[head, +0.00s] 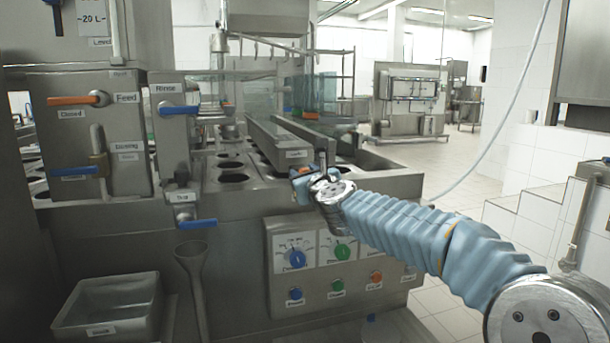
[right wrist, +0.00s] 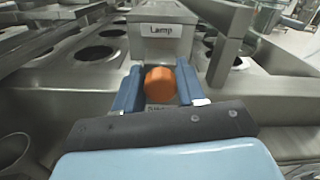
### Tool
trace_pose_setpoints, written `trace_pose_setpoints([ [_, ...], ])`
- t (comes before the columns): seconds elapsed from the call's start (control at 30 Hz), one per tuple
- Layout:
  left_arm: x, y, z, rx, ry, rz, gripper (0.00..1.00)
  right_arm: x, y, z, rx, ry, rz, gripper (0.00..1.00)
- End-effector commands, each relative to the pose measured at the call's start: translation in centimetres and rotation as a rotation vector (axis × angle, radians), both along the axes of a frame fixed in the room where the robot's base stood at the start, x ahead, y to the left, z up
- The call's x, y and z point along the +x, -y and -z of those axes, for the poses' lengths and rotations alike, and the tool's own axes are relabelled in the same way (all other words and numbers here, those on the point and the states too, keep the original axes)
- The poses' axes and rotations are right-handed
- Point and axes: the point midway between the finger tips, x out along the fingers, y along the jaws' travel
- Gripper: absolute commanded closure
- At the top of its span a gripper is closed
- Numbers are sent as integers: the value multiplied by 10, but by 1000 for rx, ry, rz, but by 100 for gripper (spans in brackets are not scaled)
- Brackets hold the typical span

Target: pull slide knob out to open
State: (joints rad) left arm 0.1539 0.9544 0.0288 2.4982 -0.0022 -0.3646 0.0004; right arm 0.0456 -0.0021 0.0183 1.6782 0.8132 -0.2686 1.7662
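An orange knob (right wrist: 160,85) shows in the right wrist view, on the machine's front edge below a metal box labelled "Lump" (right wrist: 160,38). A label under the knob is mostly hidden by my gripper, so I cannot read it. My left gripper is not in view.
The machine's front panel (head: 335,255) with dials and buttons is below my right arm. Valves with orange and blue handles (head: 197,223), a funnel (head: 192,250) and a metal bin (head: 108,308) are at the left. Round cup holes (right wrist: 95,53) line the top. Tiled floor is open at the right.

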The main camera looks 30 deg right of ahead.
Motion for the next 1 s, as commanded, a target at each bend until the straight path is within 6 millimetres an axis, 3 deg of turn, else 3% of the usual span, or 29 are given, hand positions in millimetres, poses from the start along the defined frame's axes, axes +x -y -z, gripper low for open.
trace_pose_setpoints([
  [0.03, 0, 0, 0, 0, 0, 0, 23, 0, 0, 0, 0, 0, 0, 69],
  [0.23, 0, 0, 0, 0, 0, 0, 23, 0, 0, 0, 0, 0, 0, 100],
  [0.47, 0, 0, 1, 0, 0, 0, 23, -2, -1, 0, 0, 1, 0, 100],
  [0.8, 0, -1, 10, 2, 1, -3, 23, -58, -14, 0, 1, 2, 0, 100],
  [1.0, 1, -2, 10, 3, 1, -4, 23, -63, -16, 0, 0, -1, -1, 100],
])
